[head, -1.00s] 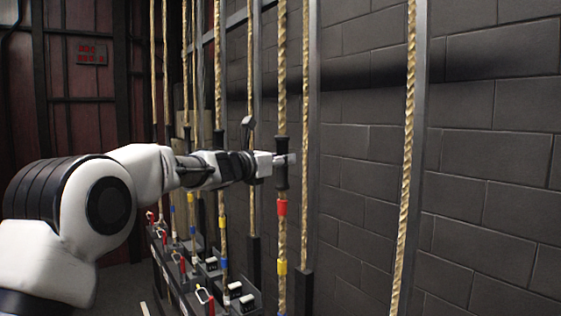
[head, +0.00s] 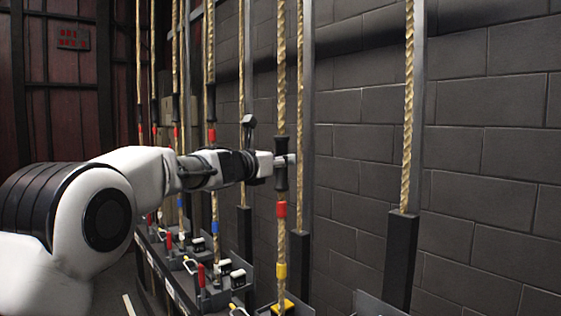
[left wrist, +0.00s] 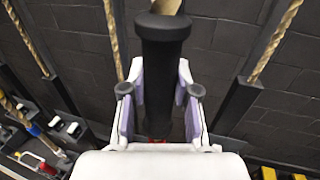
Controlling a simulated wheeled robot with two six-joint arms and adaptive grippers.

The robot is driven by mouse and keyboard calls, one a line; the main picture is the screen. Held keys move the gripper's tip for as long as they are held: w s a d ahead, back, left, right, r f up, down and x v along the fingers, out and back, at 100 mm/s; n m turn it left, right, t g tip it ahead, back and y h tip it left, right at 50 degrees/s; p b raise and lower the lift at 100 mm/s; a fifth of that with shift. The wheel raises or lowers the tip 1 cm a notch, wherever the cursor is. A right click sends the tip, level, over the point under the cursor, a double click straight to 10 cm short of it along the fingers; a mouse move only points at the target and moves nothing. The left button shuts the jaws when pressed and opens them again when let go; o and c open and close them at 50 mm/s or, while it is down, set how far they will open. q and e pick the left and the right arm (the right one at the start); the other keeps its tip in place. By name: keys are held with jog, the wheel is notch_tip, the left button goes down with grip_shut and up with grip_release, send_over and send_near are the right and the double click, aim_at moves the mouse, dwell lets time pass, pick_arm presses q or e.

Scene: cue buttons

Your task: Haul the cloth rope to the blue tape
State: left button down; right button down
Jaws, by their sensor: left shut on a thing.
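The tan cloth rope (head: 281,95) hangs upright and carries a black sleeve (head: 281,178), with red tape (head: 281,209) and yellow tape (head: 281,270) below it. My left gripper (head: 286,160) is shut on the black sleeve. In the left wrist view the sleeve (left wrist: 163,65) stands between the two fingers, with a little red showing below. I see no blue tape on this rope; its lower end leaves the picture. Blue tape (head: 214,228) shows on the neighbouring rope to the left. My right gripper is not in view.
More ropes hang to the left and one (head: 408,110) to the right, ending in a dark post (head: 401,258). A low rail with red levers (head: 201,275) and white blocks (head: 237,277) runs below. A yellow part (head: 288,305) sits under the held rope. A dark block wall (head: 480,180) stands behind.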

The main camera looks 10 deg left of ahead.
pick_arm(q)
jog(key=shift+r, duration=0.1)
jog(key=c, duration=0.8)
grip_release()
jog(key=shift+c, duration=0.2)
jog(key=v, duration=1.2)
